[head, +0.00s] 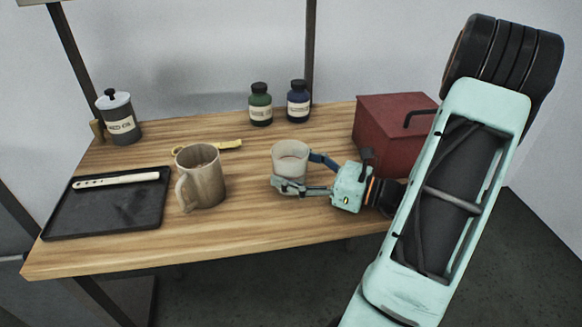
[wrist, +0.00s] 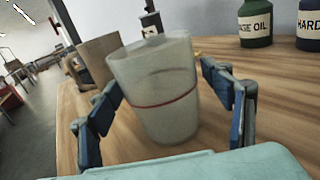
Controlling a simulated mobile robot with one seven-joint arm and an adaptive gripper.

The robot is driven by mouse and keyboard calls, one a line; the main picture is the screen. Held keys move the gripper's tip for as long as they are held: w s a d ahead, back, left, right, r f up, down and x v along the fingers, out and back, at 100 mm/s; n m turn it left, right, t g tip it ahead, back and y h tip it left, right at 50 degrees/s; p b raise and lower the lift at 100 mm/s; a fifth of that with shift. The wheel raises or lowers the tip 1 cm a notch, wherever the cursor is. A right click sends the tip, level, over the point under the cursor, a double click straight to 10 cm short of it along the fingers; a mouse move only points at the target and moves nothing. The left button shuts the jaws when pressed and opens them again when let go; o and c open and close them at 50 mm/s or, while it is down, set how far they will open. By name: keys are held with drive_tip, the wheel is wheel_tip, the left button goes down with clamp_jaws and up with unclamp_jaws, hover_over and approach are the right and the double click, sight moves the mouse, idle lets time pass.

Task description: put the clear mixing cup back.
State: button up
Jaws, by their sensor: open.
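The clear mixing cup (head: 291,158) is a frosted, see-through cup standing upright on the wooden table, right of the mug. In the wrist view the cup (wrist: 156,88) shows a red line around its middle. My gripper (head: 297,172) is open around the cup, one finger on each side. In the wrist view a gap shows between the cup and the right finger. The left finger is close to the cup, and I cannot tell if it touches.
A beige mug (head: 201,177) stands left of the cup. A black tray (head: 107,217) holds a pale stick (head: 117,180). Green (head: 260,104) and blue (head: 298,101) bottles, a grey canister (head: 119,118), a yellow-handled brush (head: 215,145) and a red box (head: 386,134) stand or lie farther back.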

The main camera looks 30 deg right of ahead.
drive_tip(key=v, duration=1.2)
